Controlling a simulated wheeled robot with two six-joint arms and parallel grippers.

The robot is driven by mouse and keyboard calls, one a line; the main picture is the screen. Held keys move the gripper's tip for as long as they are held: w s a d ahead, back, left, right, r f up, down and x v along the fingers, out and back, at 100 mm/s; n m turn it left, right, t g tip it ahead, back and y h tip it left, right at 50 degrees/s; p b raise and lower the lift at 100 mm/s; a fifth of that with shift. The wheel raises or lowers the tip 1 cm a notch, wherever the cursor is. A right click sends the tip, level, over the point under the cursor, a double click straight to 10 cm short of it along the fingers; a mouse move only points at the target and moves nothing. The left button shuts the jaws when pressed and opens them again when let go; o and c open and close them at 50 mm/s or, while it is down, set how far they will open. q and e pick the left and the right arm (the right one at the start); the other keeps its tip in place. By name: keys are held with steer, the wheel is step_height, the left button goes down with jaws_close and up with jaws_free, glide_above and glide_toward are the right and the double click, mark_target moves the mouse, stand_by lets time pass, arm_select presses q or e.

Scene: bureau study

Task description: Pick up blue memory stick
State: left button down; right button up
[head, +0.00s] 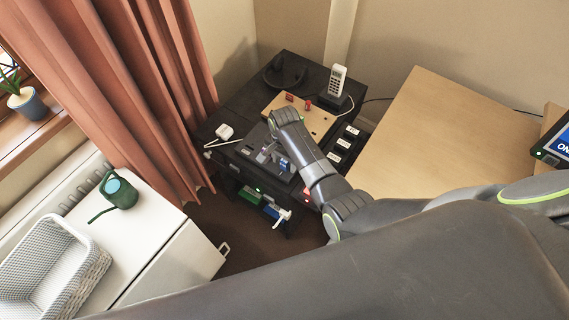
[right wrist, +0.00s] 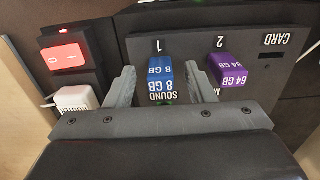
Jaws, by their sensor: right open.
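The blue memory stick (right wrist: 160,78), marked 8 GB, stands in slot 1 of a dark panel (right wrist: 190,47) in the right wrist view. A purple memory stick (right wrist: 228,70), marked 64 GB, is in slot 2 to its right. My right gripper (right wrist: 158,70) is open, with one finger on each side of the blue stick; a gap shows on both sides. In the head view my right gripper (head: 270,155) is over the panel on the dark desk unit, and the blue stick (head: 284,165) shows beside it. My left gripper is not in view.
A lit red switch (right wrist: 63,57) and a white plug (right wrist: 75,98) are left of the panel. A wooden board (head: 318,122), a cordless phone (head: 338,80) and a white earbud case (head: 224,132) are on the dark unit. A wooden desktop (head: 430,135) stands right.

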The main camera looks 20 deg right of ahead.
steer(key=shift+f, duration=0.25)
steer(key=shift+c, duration=0.4)
steer(key=c, duration=0.9)
steer(key=shift+r, duration=0.1)
steer(key=shift+c, duration=0.2)
